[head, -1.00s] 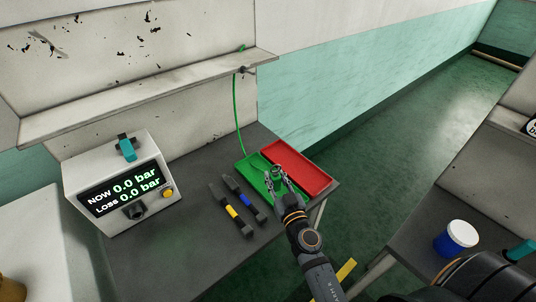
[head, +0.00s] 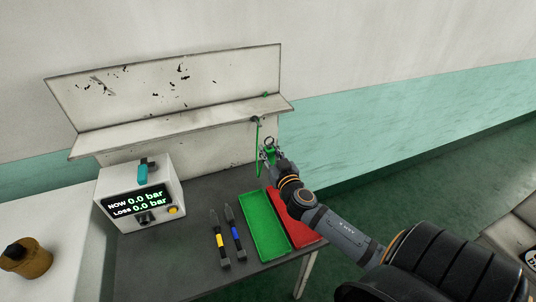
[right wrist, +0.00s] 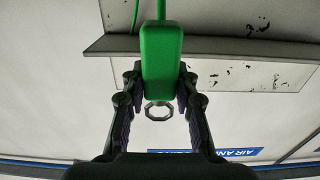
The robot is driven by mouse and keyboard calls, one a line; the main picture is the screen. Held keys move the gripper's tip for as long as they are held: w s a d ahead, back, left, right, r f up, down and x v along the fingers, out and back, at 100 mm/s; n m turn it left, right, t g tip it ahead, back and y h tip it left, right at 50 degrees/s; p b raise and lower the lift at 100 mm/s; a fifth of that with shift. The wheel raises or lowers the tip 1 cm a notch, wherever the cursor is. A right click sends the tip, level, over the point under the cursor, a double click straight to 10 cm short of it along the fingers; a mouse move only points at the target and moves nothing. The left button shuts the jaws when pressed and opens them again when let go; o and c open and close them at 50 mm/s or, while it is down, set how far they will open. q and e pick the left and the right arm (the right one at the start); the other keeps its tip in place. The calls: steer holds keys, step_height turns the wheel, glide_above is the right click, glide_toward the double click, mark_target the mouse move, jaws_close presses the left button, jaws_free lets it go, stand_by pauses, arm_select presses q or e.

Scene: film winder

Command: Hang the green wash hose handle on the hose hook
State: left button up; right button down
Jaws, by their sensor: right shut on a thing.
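The green wash hose handle (right wrist: 161,62) is a blocky green piece with a metal ring (right wrist: 159,112) at its end. My right gripper (head: 269,153) is shut on it and holds it up in the air, just below and right of the shelf's front corner. In the right wrist view the fingers (right wrist: 160,100) stand on both sides of the handle. The green hose (head: 258,148) runs from the handle up to the shelf end. A small dark fitting, seemingly the hose hook (head: 255,119), sits under the shelf edge, apart from the handle. My left gripper is out of view.
The shelf (head: 190,124) juts out above the bench. Below are a green tray (head: 262,225), a red tray (head: 293,213), two tools (head: 234,236) and a pressure box (head: 135,200).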

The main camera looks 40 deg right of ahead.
steer(key=shift+f, duration=0.1)
steer(key=shift+w+d, duration=0.15)
steer(key=shift+w, duration=0.15)
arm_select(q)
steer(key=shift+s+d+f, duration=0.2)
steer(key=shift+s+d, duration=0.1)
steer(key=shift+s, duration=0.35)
arm_select(e)
steer(key=shift+x, duration=2.45)
arm_select(q)
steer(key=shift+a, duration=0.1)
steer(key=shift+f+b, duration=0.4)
steer(key=shift+b, duration=0.1)
arm_select(e)
steer(key=shift+x, duration=1.45)
